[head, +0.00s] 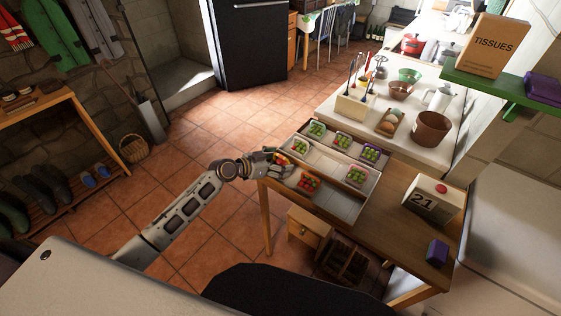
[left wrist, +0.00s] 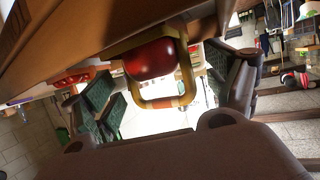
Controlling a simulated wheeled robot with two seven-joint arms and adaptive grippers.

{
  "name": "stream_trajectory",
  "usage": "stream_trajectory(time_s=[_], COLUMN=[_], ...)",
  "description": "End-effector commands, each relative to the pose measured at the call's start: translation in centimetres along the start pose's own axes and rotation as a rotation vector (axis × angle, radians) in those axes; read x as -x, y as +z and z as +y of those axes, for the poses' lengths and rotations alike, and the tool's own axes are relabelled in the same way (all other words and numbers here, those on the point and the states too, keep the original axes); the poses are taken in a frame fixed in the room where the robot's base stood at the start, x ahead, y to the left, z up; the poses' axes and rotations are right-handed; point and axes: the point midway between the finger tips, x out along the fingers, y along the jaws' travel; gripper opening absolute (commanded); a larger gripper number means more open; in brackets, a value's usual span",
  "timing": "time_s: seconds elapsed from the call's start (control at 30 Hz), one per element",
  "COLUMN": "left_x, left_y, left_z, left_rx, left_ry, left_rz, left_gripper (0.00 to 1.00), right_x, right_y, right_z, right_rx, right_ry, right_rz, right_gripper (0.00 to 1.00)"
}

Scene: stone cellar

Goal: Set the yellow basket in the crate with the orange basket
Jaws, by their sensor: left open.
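The yellow basket (head: 282,159) holds red fruit and sits at the left part of the pale crates on the wooden table. In the left wrist view its yellow rim or handle (left wrist: 186,97) shows close up, with a round red fruit inside. My left gripper (head: 270,161) is at the basket; in the wrist view its open fingers (left wrist: 172,100) stand on either side of it, apart. The orange-looking basket (head: 308,184), with red fruit, is in the near crate (head: 338,203). My gripper partly hides the yellow basket, so its exact footing is unclear. My right gripper is out of view.
The far crate (head: 321,160) holds baskets with green or red fruit. The near crate has bare floor between baskets.

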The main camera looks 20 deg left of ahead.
Motion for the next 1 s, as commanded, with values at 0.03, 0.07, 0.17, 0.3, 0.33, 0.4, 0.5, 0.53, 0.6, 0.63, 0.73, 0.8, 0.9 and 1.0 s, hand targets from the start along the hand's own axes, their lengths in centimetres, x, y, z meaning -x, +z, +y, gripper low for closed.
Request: stream_trajectory(time_s=[0.03, 0.07, 0.17, 0.3, 0.33, 0.4, 0.5, 0.53, 0.6, 0.63, 0.73, 0.8, 0.9, 1.0], left_x=[0.4, 0.7, 1.8, 3.3, 3.6, 4.3, 5.3, 5.6, 6.2, 6.5, 7.5, 8.1, 8.9, 9.7], left_y=[0.3, 0.2, 0.3, 0.3, 0.3, 0.3, 0.2, 0.2, 0.2, 0.3, 0.2, 0.2, 0.2, 0.2], left_z=[0.0, 0.0, 0.0, 0.0, 0.0, 0.0, 0.1, 0.1, 0.0, 0.0, 0.0, 0.1, 0.1, 0.0], left_rx=[0.0, 0.0, 0.0, -0.002, -0.001, -0.001, -0.001, -0.002, -0.001, -0.001, -0.001, -0.002, 0.0, -0.001], left_ry=[0.0, 0.001, 0.001, 0.0, 0.0, 0.0, 0.001, 0.001, 0.0, 0.001, 0.0, 0.001, 0.001, 0.0], left_rz=[-0.002, -0.002, -0.002, -0.003, -0.002, -0.002, -0.002, -0.003, -0.002, -0.002, -0.002, -0.002, -0.002, -0.002], left_gripper=[0.87, 0.87, 0.87, 0.87, 0.87, 0.87, 0.87, 0.87, 0.87, 0.87, 0.87, 0.87, 0.87, 0.87], right_x=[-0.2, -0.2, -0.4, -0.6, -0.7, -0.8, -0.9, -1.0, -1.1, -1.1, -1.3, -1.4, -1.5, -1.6], right_y=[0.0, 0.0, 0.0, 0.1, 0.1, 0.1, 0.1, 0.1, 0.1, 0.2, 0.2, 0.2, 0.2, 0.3], right_z=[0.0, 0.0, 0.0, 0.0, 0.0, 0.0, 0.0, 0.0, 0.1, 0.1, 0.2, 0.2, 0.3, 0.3], right_rx=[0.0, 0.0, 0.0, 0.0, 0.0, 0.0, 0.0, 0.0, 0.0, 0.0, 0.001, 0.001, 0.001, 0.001], right_ry=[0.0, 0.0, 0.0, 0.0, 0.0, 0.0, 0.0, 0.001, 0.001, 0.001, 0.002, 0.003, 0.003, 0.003], right_rz=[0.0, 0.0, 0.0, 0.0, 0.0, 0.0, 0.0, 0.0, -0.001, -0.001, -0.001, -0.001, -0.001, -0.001], right_gripper=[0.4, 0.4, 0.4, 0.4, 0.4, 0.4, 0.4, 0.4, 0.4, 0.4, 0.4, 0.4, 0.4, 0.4])
